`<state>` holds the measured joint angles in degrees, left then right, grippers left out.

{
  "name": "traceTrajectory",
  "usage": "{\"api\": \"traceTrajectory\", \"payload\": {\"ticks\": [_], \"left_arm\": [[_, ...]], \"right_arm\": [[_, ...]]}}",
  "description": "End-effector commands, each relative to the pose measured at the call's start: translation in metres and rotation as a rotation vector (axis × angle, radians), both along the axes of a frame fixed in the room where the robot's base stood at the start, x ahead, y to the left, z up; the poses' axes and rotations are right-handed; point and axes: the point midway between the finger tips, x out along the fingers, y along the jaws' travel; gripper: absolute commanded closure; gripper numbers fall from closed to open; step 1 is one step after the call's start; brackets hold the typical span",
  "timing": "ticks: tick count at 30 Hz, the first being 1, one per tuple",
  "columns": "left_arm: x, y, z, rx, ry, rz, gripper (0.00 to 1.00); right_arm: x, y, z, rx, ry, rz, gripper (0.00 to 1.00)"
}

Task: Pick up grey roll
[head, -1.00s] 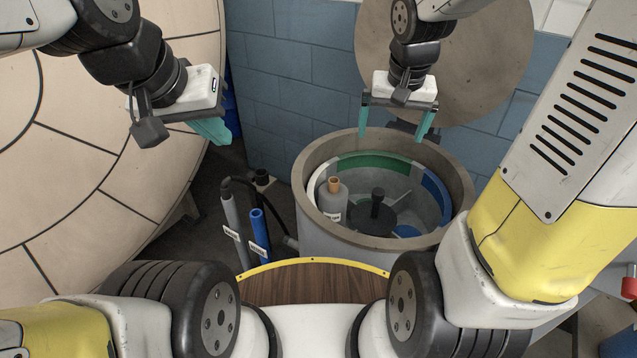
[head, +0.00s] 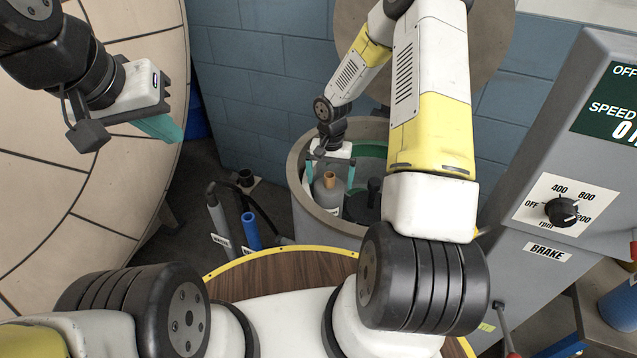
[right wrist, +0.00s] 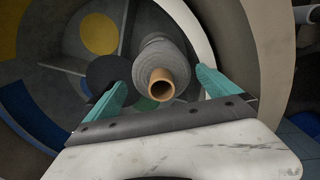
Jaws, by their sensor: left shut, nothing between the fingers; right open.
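The grey roll (head: 329,190) stands inside the round drum (head: 299,190), with an orange-brown core tube at its top. In the right wrist view the grey roll (right wrist: 160,60) shows its core end toward the camera, between and beyond the two teal fingers. My right gripper (head: 330,168) is open over the drum, with its fingers apart on either side of the roll's upper part. It also shows in the right wrist view (right wrist: 160,88); I cannot tell whether a finger touches the roll. My left gripper (head: 163,128) is shut and empty, raised at the left.
The drum wall rises around the roll, and a dark hub (head: 374,190) stands beside it. A grey pipe (head: 219,220) and a blue pipe (head: 251,231) stand left of the drum. A control panel (head: 563,211) stands at the right.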

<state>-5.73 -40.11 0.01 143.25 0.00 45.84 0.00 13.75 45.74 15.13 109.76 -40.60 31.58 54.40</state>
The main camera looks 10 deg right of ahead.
Motion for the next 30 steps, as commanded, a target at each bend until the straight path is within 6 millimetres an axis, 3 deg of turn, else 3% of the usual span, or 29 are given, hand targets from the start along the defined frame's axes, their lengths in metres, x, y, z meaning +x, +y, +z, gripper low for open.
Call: {"api": "traceTrajectory", "payload": {"ticks": [9, 19, 30], "left_arm": [[0.0, 0.0, 0.0, 0.0, 0.0, 0.0, 1.0], [0.0, 0.0, 0.0, 0.0, 0.0, 0.0, 1.0], [0.0, 0.0, 0.0, 0.0, 0.0, 0.0, 1.0]], "right_arm": [[0.002, 0.001, -0.045, -0.001, 0.001, 0.001, 0.0], [0.003, 0.001, -0.051, 0.0, -0.001, 0.002, 0.0], [0.003, 0.001, -0.051, 0.0, -0.001, 0.002, 0.73]]}}
